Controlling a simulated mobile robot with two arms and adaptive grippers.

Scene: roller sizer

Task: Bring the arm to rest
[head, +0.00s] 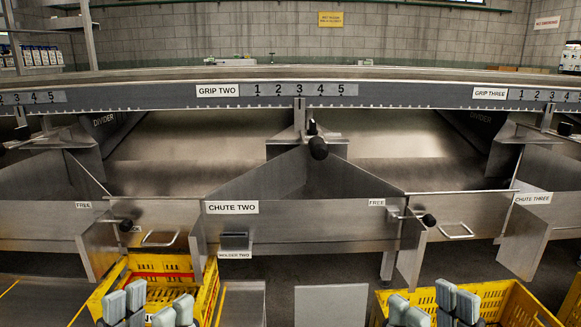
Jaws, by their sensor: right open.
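My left gripper (150,308) shows at the bottom of the head view, left of the middle. Its grey finger pads stand apart with nothing between them, in front of a yellow crate (208,292). My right gripper (432,306) shows at the bottom right, its pads also apart and empty, in front of another yellow crate (518,303). Only the finger ends of both grippers are in view; the arms behind them are cut off by the lower edge. I cannot tell whether the fingers are above the crates' rims or nearer to me.
A steel sizer with sloping chutes spans the view, with the plate CHUTE TWO (231,207) in the middle. Dark lever knobs (318,148) and (429,220) stick out. A grey panel (331,305) stands low between the crates. Dark floor shows below the chutes.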

